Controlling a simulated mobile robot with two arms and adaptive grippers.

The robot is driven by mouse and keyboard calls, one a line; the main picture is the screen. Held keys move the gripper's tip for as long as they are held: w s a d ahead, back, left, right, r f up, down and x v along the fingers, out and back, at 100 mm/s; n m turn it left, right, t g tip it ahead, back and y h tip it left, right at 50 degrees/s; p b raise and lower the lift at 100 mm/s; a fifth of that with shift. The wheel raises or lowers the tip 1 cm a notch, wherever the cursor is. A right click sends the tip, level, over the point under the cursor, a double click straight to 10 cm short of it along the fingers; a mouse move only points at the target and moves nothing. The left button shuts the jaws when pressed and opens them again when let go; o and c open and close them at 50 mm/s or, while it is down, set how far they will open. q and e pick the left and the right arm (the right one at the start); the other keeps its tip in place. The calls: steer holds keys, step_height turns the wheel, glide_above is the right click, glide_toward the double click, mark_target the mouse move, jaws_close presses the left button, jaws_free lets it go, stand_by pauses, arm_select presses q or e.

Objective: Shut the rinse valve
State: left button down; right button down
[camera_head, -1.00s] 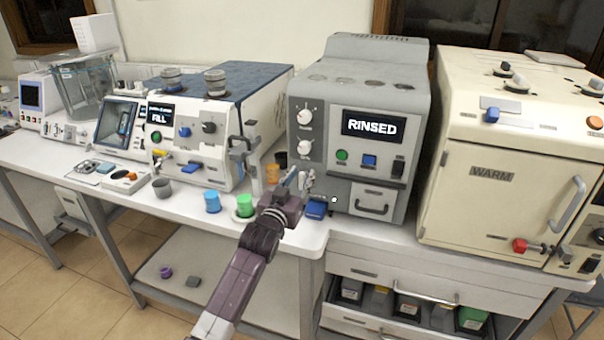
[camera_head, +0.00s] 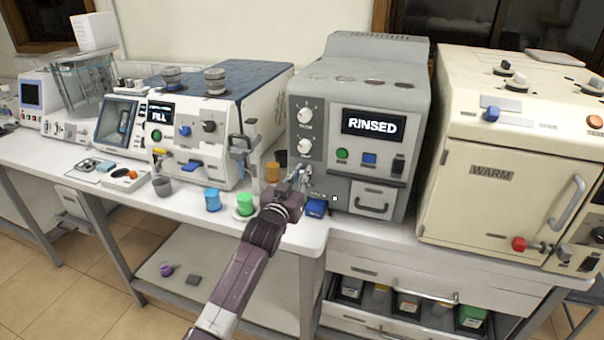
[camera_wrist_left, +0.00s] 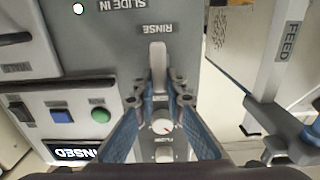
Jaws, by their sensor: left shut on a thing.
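The grey machine (camera_head: 362,85) shows "RINSED" on its display (camera_head: 372,126). Its rinse valve shows in the left wrist view as a pale lever (camera_wrist_left: 157,60) beside the "RINSE" label, on the grey front panel. My left gripper (camera_head: 299,180) is at the lower left of that machine's front. In the left wrist view my left gripper (camera_wrist_left: 160,98) has its two fingertips on either side of the lever and is shut on it. In the head view the gripper hides most of the lever. My right gripper is not in view.
A blue block (camera_head: 316,207) lies just right of the gripper. Green (camera_head: 245,205), blue (camera_head: 212,200) and orange (camera_head: 272,172) cups stand to its left. The "FILL" machine (camera_head: 200,135) is at left, the cream "WARM" oven (camera_head: 490,200) at right. An open drawer (camera_head: 345,305) sits below.

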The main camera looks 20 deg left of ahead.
mark_target(313, 174)
arm_select(q)
steer(key=m, duration=0.4)
steer(key=d+f+m, duration=0.1)
steer(key=m, duration=0.4)
steer(key=d+m, duration=0.1)
steer(key=m, duration=0.3)
steer(key=shift+f+m, duration=0.25)
steer(key=shift+m, duration=0.05)
steer(key=shift+f+m, duration=0.2)
steer(key=shift+m, duration=0.9)
steer(key=shift+f+m, duration=0.15)
steer(key=shift+m, duration=0.95)
steer(key=c, duration=2)
jaws_free()
steer(key=shift+o, duration=0.2)
steer(key=shift+s, duration=0.2)
